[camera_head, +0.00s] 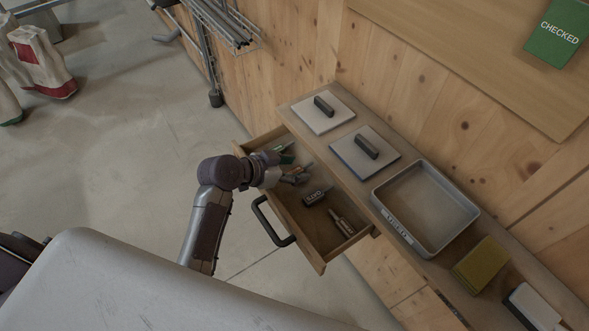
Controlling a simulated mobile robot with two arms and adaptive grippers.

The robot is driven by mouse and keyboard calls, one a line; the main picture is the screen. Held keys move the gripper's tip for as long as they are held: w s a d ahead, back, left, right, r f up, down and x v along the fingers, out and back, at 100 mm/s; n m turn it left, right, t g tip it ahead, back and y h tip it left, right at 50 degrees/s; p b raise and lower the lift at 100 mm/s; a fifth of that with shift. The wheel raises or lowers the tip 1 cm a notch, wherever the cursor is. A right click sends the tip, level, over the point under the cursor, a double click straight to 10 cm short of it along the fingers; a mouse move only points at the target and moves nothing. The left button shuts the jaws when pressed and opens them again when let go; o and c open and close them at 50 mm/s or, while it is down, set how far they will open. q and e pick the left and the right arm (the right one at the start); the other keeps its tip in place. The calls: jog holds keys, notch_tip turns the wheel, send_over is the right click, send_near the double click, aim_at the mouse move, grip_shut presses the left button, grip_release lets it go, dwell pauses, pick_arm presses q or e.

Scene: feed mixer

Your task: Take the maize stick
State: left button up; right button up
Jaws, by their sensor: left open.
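My left gripper (298,177) reaches in from the left over the open wooden drawer (304,247). It is open, and its fingers are low over small items at the drawer's far end. A dark stick with white lettering (318,196) lies just right of the fingers, apart from them. A grey-brown stick-like item (342,222) lies nearer the drawer's right end. A green item (284,158) lies behind the wrist, partly hidden. I cannot read which is the maize stick. My right gripper is not in view.
The drawer's black handle (271,222) sticks out in front. On the bench above are two handled plates (318,118) (348,158), a metal tray (425,205), a yellow-green block (481,265) and a white-and-dark item (535,308). Sacks (43,62) stand far left; the floor between is clear.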

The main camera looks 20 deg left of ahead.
pick_arm(q)
jog(key=shift+w+d+f, duration=0.3)
jog(key=shift+w, duration=0.05)
jog(key=shift+a, duration=0.1)
jog(key=shift+s, duration=0.1)
jog(key=c, duration=1)
jog(key=shift+c, duration=0.2)
